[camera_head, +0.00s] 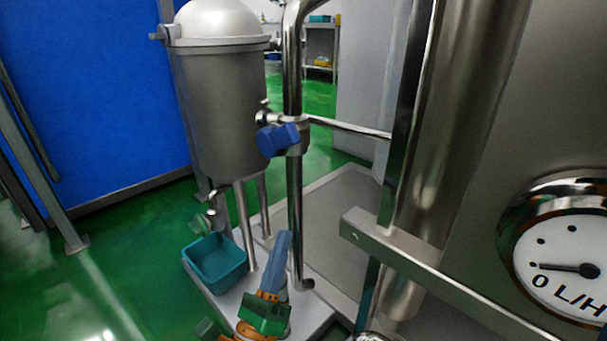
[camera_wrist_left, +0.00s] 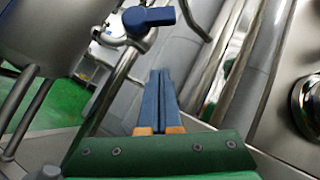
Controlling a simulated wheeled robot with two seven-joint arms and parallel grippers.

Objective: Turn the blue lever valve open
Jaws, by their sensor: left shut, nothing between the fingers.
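The blue lever valve (camera_head: 278,139) sits on the upright steel pipe in front of the tank. Its lever sticks out toward the left of the pipe in the head view. It also shows at the top of the left wrist view (camera_wrist_left: 149,18). My left gripper (camera_head: 284,236) is below the valve, apart from it, with its blue fingers pointing up. In the left wrist view the two fingers (camera_wrist_left: 160,72) lie together with nothing between them, and the lever is beyond their tips. My right gripper is not in view.
A steel tank (camera_head: 225,110) stands left of the pipe (camera_head: 295,200), with a teal bin (camera_head: 216,262) below it. A horizontal pipe (camera_head: 348,128) runs right from the valve. A steel rail (camera_head: 405,262) and a round gauge (camera_head: 562,250) are at the right. Open space lies between fingers and lever.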

